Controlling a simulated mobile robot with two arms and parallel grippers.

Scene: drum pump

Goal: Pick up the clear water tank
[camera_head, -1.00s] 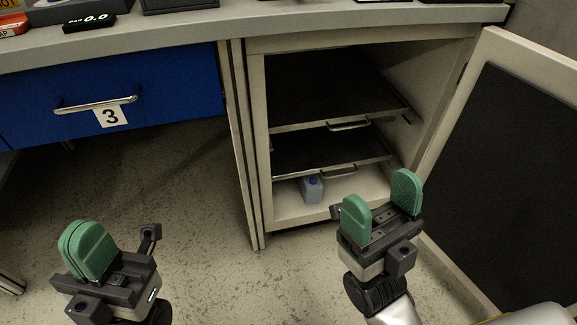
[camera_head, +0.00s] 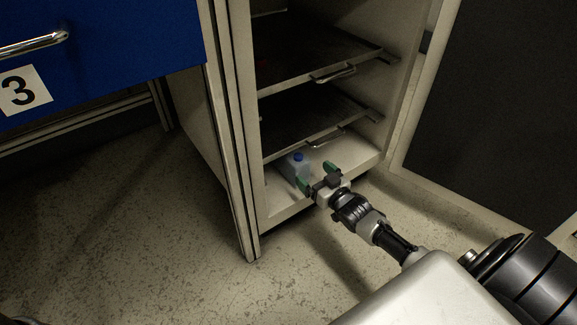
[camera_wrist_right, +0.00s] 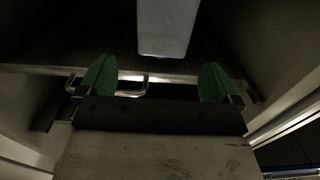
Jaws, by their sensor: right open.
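The clear water tank (camera_head: 295,172) is a small, pale, bluish container with a blue cap. It stands on the floor of the open cabinet, below the lower shelf, near the left wall. My right gripper (camera_head: 318,176) is at the cabinet's front opening, open and empty, with its green fingers close to the tank. In the right wrist view, the tank (camera_wrist_right: 168,28) shows at the top, beyond the fingertips and between the fingers (camera_wrist_right: 157,75) from side to side. Whether a finger touches it, I cannot tell. My left gripper is not in view.
Two dark pull-out shelves with metal handles, the upper (camera_head: 310,55) and the lower (camera_head: 315,118), are above the tank. The cabinet door (camera_head: 480,110) stands open at right. A blue drawer (camera_head: 120,35) is at upper left. The floor in front is clear.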

